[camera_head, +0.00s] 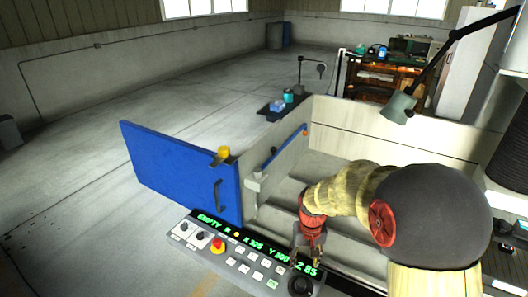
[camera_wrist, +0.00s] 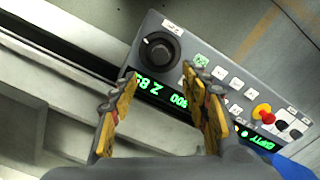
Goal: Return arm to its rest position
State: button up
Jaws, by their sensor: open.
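My gripper (camera_head: 307,250) reaches down from my tan, sleeved arm at the right of the head view. It is just above the right end of the control panel (camera_head: 219,259), near the black knob. In the wrist view my gripper (camera_wrist: 160,95) shows two yellow-padded fingers spread apart, with nothing between them. The panel also shows in the wrist view (camera_wrist: 222,78), with the black knob (camera_wrist: 159,52) beyond the fingertips. I cannot tell whether the fingers touch the panel.
A blue door (camera_head: 180,170) stands swung open at the left of the machine tank (camera_head: 345,140). A red button (camera_head: 218,245) is on the panel. A workbench (camera_head: 385,80) stands behind. Open floor lies left.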

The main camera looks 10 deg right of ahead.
jog(key=s+a+r+n+t+b, duration=0.1)
jog(key=s+r+t+b, duration=0.2)
jog(key=s+r, duration=1.7)
jog(key=s+t, duration=0.1)
jog(key=t, duration=0.1)
jog(key=shift+s+a+t, duration=0.15)
jog(key=shift+s+t, duration=0.15)
jog(key=shift+s, duration=0.05)
jog(key=shift+c, duration=0.2)
dwell(2.2)
